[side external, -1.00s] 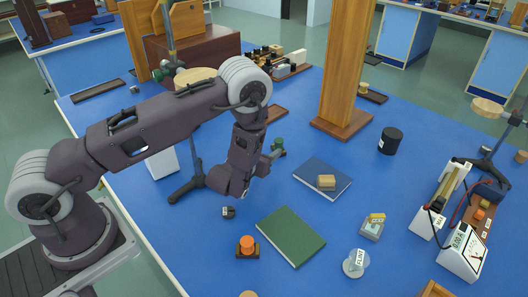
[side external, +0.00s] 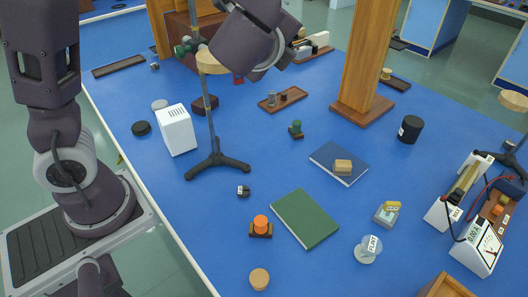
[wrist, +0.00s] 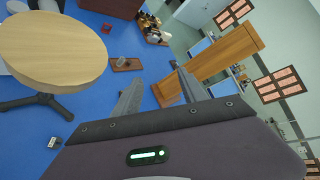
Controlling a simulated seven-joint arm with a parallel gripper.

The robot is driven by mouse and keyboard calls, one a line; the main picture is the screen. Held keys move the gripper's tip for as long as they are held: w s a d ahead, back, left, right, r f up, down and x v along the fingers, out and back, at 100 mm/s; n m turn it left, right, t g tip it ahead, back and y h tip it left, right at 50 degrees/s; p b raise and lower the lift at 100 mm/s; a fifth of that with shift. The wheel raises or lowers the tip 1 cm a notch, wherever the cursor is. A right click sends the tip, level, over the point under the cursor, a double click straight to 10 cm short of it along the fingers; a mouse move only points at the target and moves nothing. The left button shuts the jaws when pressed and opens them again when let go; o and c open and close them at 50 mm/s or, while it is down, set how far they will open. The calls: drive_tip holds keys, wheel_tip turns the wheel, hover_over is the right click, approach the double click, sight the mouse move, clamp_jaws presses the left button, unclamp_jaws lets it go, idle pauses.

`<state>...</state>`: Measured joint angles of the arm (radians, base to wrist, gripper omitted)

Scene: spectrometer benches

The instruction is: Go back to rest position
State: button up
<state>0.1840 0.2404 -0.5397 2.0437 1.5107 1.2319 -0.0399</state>
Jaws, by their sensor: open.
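My gripper (wrist: 158,78) shows in the wrist view with its two fingers apart and nothing between them. In the side external view my wrist is high at the top, over the back left of the blue bench; the fingers are hidden there. A round wooden stand top (wrist: 50,48) is large at the left of the wrist view. The same stand, with a dark tripod foot (side external: 217,166), rises below my wrist in the side view.
A tall wooden post (side external: 366,60) stands at the back. A white box (side external: 178,131) is left of the stand. Meters (side external: 478,247) stand at the right.

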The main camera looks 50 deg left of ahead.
drive_tip(key=s+d+r+n+g, duration=0.1)
drive_tip(key=s+d+r+n, duration=0.2)
drive_tip(key=s, duration=0.5)
drive_tip(key=s+a+f+n+g+h, duration=0.2)
drive_tip(key=s+a+f+n+g, duration=0.15)
drive_tip(key=s+a+n, duration=0.4)
drive_tip(key=s+d+f+n+h, duration=0.1)
drive_tip(key=s+d+n+h, duration=0.1)
drive_tip(key=s+n+h, duration=0.1)
drive_tip(key=s+d+f+n+g+h, duration=0.1)
drive_tip(key=s+d+n+h, duration=0.1)
drive_tip(key=s, duration=0.4)
drive_tip(key=shift+s+d+f+n+h, duration=0.25)
drive_tip(key=shift+d+n+h, duration=0.15)
drive_tip(key=shift+d+n, duration=0.4)
drive_tip(key=shift+a, duration=0.15)
